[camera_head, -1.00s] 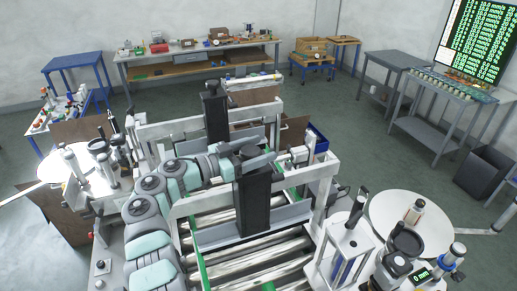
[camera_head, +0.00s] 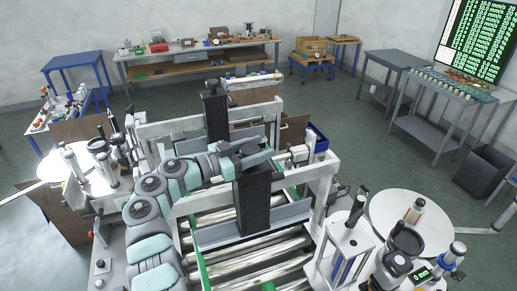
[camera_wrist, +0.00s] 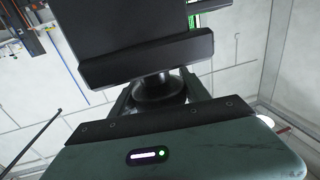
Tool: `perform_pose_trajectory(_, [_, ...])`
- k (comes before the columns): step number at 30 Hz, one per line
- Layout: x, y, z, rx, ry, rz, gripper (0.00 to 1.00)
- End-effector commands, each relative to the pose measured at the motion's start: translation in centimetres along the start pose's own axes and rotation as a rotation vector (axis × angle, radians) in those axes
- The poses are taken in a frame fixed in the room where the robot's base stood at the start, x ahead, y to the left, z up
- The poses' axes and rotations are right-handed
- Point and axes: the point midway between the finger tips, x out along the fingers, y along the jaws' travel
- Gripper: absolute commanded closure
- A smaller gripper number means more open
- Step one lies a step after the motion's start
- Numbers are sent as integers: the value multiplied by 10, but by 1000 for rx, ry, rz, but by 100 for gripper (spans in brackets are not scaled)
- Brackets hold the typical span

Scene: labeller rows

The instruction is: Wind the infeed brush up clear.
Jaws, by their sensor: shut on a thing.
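My gripper (camera_head: 258,157) is at the top of the near black upright housing (camera_head: 258,205), which hangs on a white crossbeam over the roller conveyor. In the wrist view its jaws (camera_wrist: 160,90) are closed around a round black knob (camera_wrist: 160,86). A black block with a thick lip (camera_wrist: 150,58) lies just beyond the knob. I cannot make out brush bristles in either view. A second black upright housing (camera_head: 216,118) stands on the far crossbeam, apart from my gripper.
Steel rollers (camera_head: 262,250) run beneath, with green side strips. White round tables (camera_head: 410,223) and (camera_head: 92,165) stand to either side, carrying posts and fittings. A white frame with a blue post (camera_head: 345,245) stands close at the near right. A workbench (camera_head: 195,50) lines the back wall.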

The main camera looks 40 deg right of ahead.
Motion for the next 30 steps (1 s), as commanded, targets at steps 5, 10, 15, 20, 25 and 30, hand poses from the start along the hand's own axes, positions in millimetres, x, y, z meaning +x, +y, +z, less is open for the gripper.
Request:
perform_pose_trajectory(5, [0,0,0,4,6,-40,86])
perform_pose_trajectory(10, [0,-1,1,3,7,-91,86])
perform_pose_trajectory(15, [0,-2,1,3,6,-153,86])
perform_pose_trajectory(20, [0,-4,0,4,8,-216,86])
perform_pose_trajectory(25, [-1,-6,1,4,8,-296,86])
perform_pose_trajectory(30, [0,-7,2,1,8,-391,86])
